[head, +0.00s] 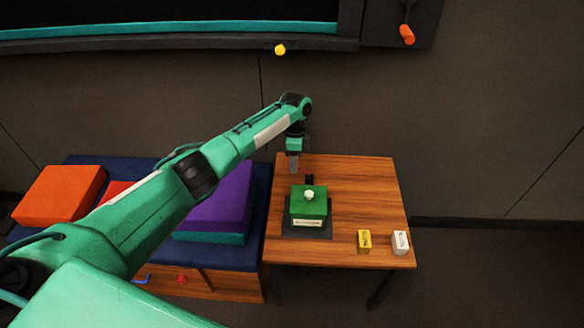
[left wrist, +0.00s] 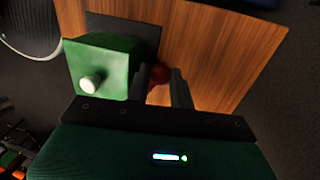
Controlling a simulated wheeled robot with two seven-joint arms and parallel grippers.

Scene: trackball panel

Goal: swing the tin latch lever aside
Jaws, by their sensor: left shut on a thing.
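The green tin (head: 309,203) with a pale round knob (head: 309,195) on its lid sits on a dark base plate (head: 290,226) on the wooden table. The tin also shows in the left wrist view (left wrist: 110,65). A small dark piece (head: 309,179) stands behind it in the head view. My left gripper (head: 293,165) reaches down at the tin's back left. In the left wrist view, my left gripper (left wrist: 161,74) is shut on a dark red knob (left wrist: 158,72) beside the tin, which looks like the end of the latch lever. The rest of the lever is hidden. My right gripper is out of view.
A yellow block (head: 363,240) and a white block (head: 400,242) stand at the table's front right. The wooden table (head: 355,180) is clear at the back right. A blue-topped cabinet on the left bears an orange box (head: 60,197) and a purple box (head: 222,200).

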